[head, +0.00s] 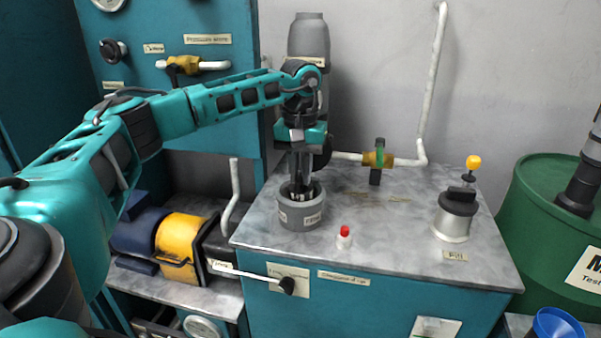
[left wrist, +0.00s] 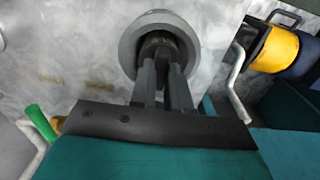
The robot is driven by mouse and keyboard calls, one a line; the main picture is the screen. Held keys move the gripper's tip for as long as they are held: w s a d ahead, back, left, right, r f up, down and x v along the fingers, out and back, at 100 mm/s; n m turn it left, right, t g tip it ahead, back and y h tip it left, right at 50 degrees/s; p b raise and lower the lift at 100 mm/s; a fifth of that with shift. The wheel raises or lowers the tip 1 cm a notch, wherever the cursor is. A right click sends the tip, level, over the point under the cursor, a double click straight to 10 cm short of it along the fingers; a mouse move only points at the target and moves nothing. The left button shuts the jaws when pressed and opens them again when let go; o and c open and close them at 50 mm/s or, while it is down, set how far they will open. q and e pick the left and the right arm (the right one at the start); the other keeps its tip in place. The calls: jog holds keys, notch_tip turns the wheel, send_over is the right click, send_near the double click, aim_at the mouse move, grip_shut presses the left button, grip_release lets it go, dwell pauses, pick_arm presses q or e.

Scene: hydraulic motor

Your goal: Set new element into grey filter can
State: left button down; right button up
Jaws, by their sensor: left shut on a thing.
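The grey filter can (head: 301,214) stands upright on the marbled top of the teal cabinet, its open mouth up. My left gripper (head: 299,188) points straight down into that mouth and its fingertips are inside the rim. In the left wrist view the can (left wrist: 129,48) is a round grey ring around the fingertips. The left gripper (left wrist: 164,66) is shut on a dark round piece, the element (left wrist: 158,42), which sits within the can's mouth. Most of the element is hidden by the fingers and the can wall, so its depth cannot be told. My right gripper is not in view.
A small white bottle with a red cap (head: 344,238) stands right of the can. A filler with a yellow knob (head: 454,212) is farther right. A pipe with a brass valve (head: 378,160) runs behind. A green drum (head: 540,215) stands at the right. The middle of the top is clear.

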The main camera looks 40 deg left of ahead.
pick_arm(q)
jog(key=shift+f, duration=0.15)
jog(key=c, duration=1.1)
grip_release()
